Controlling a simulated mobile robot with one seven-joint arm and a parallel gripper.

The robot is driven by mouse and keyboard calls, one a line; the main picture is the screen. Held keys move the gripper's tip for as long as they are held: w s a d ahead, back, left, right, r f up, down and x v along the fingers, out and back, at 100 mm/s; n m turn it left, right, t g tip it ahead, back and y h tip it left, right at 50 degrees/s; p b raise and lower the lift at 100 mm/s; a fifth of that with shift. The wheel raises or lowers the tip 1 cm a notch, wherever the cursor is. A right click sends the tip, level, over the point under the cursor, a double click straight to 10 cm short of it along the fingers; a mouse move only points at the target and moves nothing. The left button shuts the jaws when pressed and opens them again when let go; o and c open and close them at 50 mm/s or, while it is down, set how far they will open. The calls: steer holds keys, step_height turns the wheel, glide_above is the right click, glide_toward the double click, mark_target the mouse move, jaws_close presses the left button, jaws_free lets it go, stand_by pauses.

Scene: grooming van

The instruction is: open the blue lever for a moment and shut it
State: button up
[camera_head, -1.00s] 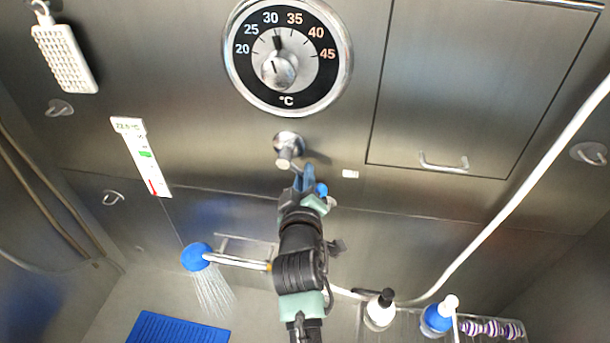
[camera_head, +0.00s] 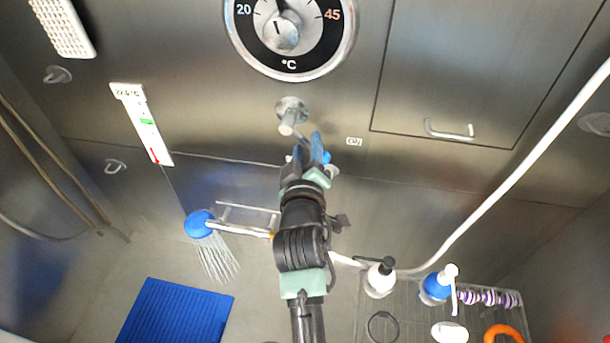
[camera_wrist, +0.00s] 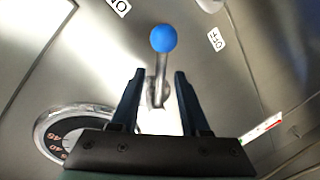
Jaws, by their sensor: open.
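The blue lever is a blue ball (camera_wrist: 163,38) on a metal stem, seen in the wrist view between an ON label (camera_wrist: 119,5) and an OFF label (camera_wrist: 216,40). In the head view its ball (camera_head: 327,157) shows partly behind my gripper. My gripper (camera_head: 307,145) is open. In the wrist view its fingers (camera_wrist: 159,73) lie on either side of the stem, with the ball beyond the tips; contact is not clear. The blue shower head (camera_head: 199,223) is spraying water.
A temperature dial (camera_head: 330,50) and a metal spout or knob (camera_head: 288,120) are above my gripper. A white hose (camera_head: 510,180) runs on the right. Bottles (camera_head: 380,278) stand on a wire rack (camera_head: 410,320). A blue mat (camera_head: 175,312) lies at lower left.

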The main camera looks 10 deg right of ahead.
steer(key=b+v, duration=0.3)
steer(key=v, duration=0.8)
stand_by(2.0)
